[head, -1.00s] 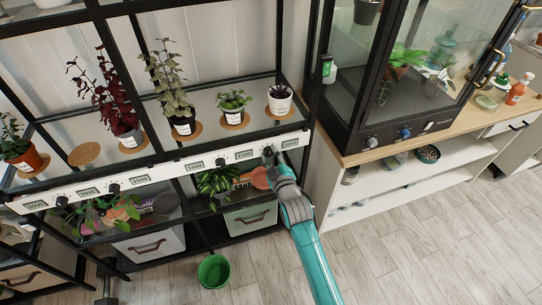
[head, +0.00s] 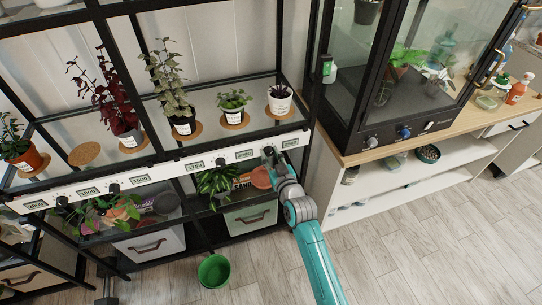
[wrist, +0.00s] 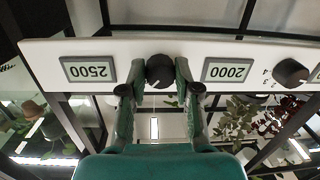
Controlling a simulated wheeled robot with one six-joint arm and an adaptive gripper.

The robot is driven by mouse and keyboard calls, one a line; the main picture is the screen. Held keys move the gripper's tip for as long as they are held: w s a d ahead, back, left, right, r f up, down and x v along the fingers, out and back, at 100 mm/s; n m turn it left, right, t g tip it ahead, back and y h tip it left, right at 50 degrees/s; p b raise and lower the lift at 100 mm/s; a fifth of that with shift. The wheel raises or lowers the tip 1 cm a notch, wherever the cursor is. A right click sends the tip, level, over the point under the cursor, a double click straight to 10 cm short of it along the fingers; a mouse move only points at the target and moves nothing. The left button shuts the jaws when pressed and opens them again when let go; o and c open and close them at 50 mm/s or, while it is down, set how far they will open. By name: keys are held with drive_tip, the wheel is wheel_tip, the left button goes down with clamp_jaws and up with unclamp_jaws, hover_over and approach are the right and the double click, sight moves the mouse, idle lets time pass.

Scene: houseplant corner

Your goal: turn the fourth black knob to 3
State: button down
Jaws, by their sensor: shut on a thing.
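Four black knobs sit along the white strip (head: 165,174) on the plant rack's front. The fourth black knob (wrist: 160,68) is the rightmost in the head view. In the wrist view, which is upside down, it sits between the 2500 display (wrist: 88,69) and the 2000 display (wrist: 228,70). My gripper (head: 269,155) is at this knob, and its two fingers (wrist: 159,88) are shut on the knob's sides. A small pale mark shows on the knob's lower part. The numbers around it are hidden, so its setting cannot be read.
The neighbouring knob (wrist: 290,72) shows small digits beside it. Potted plants stand on the shelf above the strip, among them a small white pot (head: 280,105). A glass cabinet (head: 400,75) stands right of the rack. A green bucket (head: 214,271) stands on the open floor.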

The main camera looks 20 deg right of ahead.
idle(0.4)
drive_tip(key=c, duration=0.8)
unclamp_jaws()
drive_tip(key=s, duration=1.2)
drive_tip(key=shift+d+r, duration=0.25)
drive_tip(key=shift+r, duration=0.15)
drive_tip(key=s+f+m+g, duration=0.1)
drive_tip(key=s+f, duration=0.1)
drive_tip(key=s, duration=0.9)
drive_tip(key=s+f, duration=0.3)
drive_tip(key=s, duration=0.8)
drive_tip(key=shift+g+h, duration=0.3)
drive_tip(key=shift+g, duration=0.4)
drive_tip(key=v, duration=0.7)
drive_tip(key=r+v, duration=0.1)
drive_tip(key=v, duration=0.6)
drive_tip(key=r+v, duration=0.1)
drive_tip(key=v, duration=0.6)
drive_tip(key=shift+w+a+r, duration=0.15)
drive_tip(key=shift+w+a, duration=0.05)
drive_tip(key=shift+a, duration=0.15)
